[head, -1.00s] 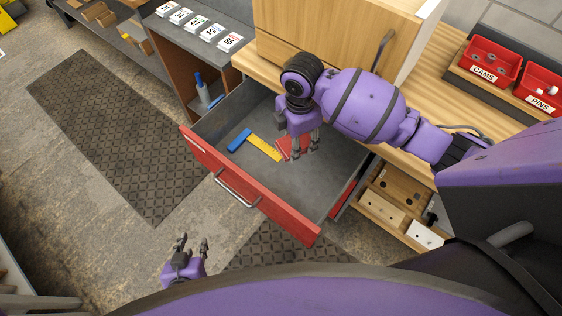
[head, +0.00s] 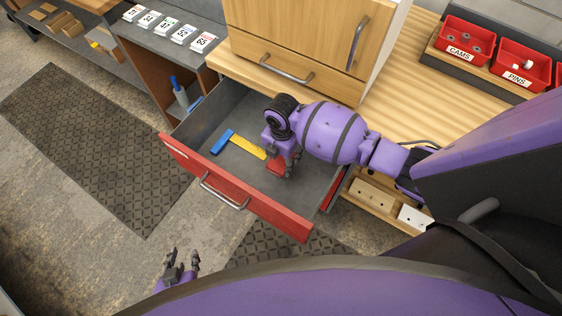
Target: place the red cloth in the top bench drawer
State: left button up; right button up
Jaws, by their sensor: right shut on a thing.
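The top bench drawer (head: 234,191) is pulled open, with a red front, a metal handle and a grey inside. The red cloth (head: 279,168) is inside the drawer, low near its floor, partly hidden by my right gripper. My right gripper (head: 281,171) reaches down into the drawer and is shut on the red cloth. I cannot tell whether the cloth touches the drawer floor. My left gripper (head: 182,260) is empty, its fingers apart, low in front of the drawer and away from it.
A blue thing (head: 221,142) and a yellow strip (head: 247,147) lie in the drawer left of the cloth. A wooden cabinet (head: 294,36) stands on the bench behind. Red bins of cams (head: 467,42) and pins (head: 523,66) are at right. A dark mat (head: 85,145) lies on the floor.

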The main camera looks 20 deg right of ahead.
aim_at(282, 164)
jog(key=shift+f, duration=2.2)
jog(key=shift+f+b, duration=0.2)
jog(key=shift+b, duration=0.1)
jog(key=o, duration=1.2)
notch_tip(282, 164, up, 12)
jog(key=shift+r+p, duration=0.2)
jog(key=shift+p, duration=0.4)
